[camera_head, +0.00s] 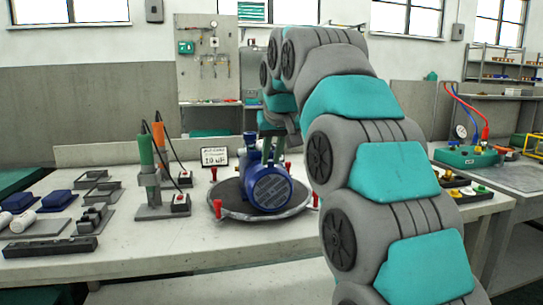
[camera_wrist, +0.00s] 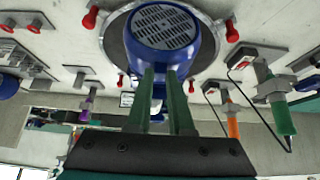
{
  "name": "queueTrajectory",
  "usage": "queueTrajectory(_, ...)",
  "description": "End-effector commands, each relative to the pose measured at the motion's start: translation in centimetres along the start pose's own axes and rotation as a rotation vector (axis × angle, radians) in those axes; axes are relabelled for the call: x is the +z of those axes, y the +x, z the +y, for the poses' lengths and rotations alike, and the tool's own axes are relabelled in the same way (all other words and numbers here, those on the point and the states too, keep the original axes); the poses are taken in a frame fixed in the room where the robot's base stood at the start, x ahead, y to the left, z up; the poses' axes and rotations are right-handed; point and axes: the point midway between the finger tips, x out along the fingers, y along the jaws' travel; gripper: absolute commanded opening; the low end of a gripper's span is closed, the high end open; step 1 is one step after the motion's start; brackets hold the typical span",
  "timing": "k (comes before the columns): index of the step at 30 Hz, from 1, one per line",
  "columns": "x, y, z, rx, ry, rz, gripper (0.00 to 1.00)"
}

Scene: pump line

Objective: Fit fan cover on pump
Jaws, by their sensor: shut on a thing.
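The blue fan cover (camera_head: 271,189), a round cap with a slotted grey grille, faces the front at the near end of the blue pump (camera_head: 249,160). The pump sits on a round dark turntable (camera_head: 232,211) on the bench. The cover shows large at the top middle of the wrist view (camera_wrist: 165,32). My gripper (camera_head: 268,152) reaches down from above, its green fingers shut on the cover's rim; it also shows in the wrist view (camera_wrist: 167,72). The cover hides most of the pump in the wrist view, and I cannot tell whether any gap separates them.
Red clamps (camera_head: 218,209) stand around the turntable's rim. Green and orange upright tools (camera_head: 147,165) with cables stand to the left, and a small sign (camera_head: 214,157) stands behind. Blocks and trays (camera_head: 70,200) fill the bench's left. The bench front is clear.

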Motion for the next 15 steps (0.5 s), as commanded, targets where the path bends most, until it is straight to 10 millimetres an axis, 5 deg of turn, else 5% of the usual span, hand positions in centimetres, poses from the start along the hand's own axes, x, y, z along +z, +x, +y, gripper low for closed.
queueTrajectory(15,-0.65,0.36,0.00,0.000,0.000,0.002,0.00)
